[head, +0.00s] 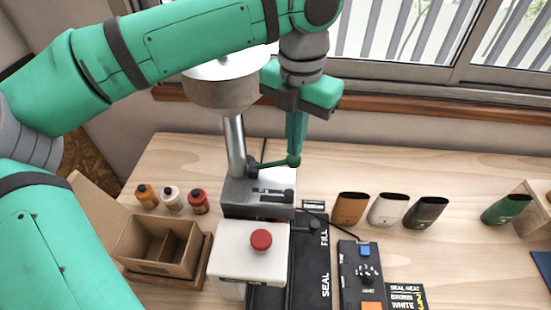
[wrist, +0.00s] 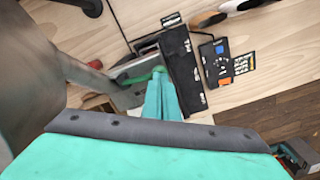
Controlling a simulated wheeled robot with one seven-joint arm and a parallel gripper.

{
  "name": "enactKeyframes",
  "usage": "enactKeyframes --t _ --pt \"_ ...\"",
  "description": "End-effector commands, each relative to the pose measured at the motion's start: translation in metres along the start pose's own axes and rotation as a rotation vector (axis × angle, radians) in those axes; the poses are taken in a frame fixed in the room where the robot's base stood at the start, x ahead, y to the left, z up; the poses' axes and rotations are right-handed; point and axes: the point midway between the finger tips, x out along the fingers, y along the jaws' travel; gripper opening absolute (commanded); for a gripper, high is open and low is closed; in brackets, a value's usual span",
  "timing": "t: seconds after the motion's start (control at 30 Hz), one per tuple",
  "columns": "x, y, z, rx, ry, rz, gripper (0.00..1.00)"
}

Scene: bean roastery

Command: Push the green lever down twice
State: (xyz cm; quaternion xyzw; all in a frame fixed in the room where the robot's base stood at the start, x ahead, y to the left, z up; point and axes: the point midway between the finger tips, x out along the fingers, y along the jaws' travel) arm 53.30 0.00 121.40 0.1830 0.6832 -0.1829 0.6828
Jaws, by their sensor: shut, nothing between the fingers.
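The green lever (head: 272,164) sticks out to the right from the metal column of the dosing machine and looks about level. It also shows in the wrist view (wrist: 136,79), running to my fingertips. My gripper (head: 296,150) is shut and empty, pointing down, with its fingertips at the lever's knob end. In the wrist view my gripper (wrist: 158,84) covers part of the lever. I cannot tell whether the tips touch the knob or sit just above it. The machine has a grey hopper (head: 226,92) on top and a metal body (head: 240,194) below.
A white box with a red button (head: 261,240) stands in front of the machine. Right are a black fill-seal strip (head: 314,270), a control panel (head: 352,262) and several pouches (head: 387,209). Left are small bottles (head: 171,198) and an open carton (head: 150,250).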

Motion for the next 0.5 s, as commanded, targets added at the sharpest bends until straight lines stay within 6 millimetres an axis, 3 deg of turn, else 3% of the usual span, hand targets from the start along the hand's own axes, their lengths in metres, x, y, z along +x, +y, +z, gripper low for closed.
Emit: enactKeyframes --t 0.5 --pt "0.013 -0.001 0.001 0.002 0.000 -0.001 0.00"
